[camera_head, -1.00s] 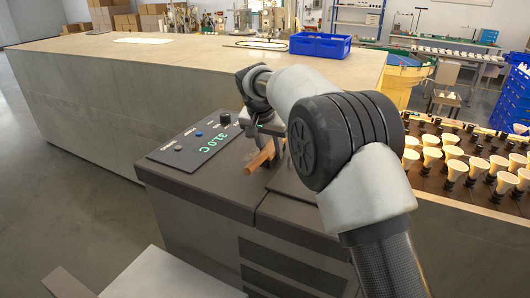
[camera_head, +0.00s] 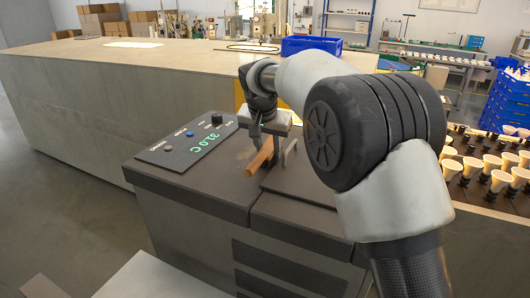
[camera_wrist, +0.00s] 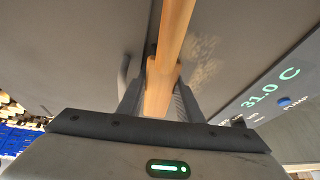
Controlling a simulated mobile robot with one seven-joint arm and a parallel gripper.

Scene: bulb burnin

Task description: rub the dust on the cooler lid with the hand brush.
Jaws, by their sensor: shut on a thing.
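The cooler (camera_head: 190,195) is a dark grey cabinet with a flat lid (camera_head: 222,176) in front of me. My gripper (camera_head: 274,158) is low over the lid, shut on the wooden handle of the hand brush (camera_head: 259,157). In the wrist view the handle (camera_wrist: 170,50) runs between the two fingers (camera_wrist: 158,95). The brush's bristles are not clearly seen, so I cannot tell whether they touch the lid. A tan dust patch (camera_wrist: 204,60) shows on the lid just right of the handle in the wrist view.
A control panel (camera_head: 185,148) with a green temperature readout and knobs is left of the gripper. A large pale counter (camera_head: 90,100) stands behind the cooler, with a blue bin (camera_head: 311,46) on it. Racked bulbs (camera_head: 493,165) stand at the right.

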